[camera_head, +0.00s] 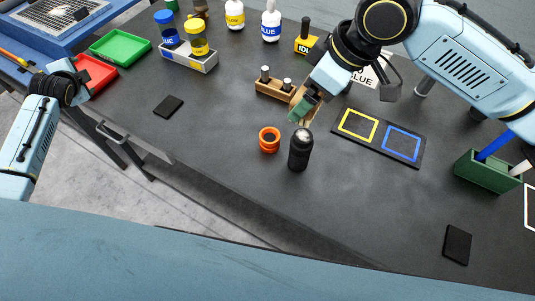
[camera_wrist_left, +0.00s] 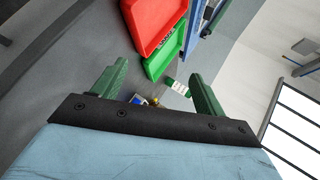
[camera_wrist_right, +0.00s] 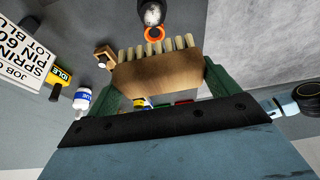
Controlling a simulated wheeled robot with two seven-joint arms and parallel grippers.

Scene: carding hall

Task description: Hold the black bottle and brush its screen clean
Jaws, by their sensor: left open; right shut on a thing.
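The black bottle (camera_head: 299,153) stands upright on the dark table, its top end greyish-white; it also shows at the top of the right wrist view (camera_wrist_right: 152,13). An orange ring-shaped piece (camera_head: 269,140) sits just left of it. My right gripper (camera_head: 304,106) is shut on a wooden brush (camera_wrist_right: 160,75) with pale bristles, held behind the bottle and apart from it. The bristles point toward the bottle side in the right wrist view. My left gripper (camera_wrist_left: 155,85) is open and empty, far left near the red tray (camera_head: 96,73).
A mat with yellow and blue squares (camera_head: 379,139) lies right of the bottle; a green box (camera_head: 486,172) stands further right. Black pads (camera_head: 168,106) (camera_head: 457,245) lie flat. The table in front of the bottle is clear.

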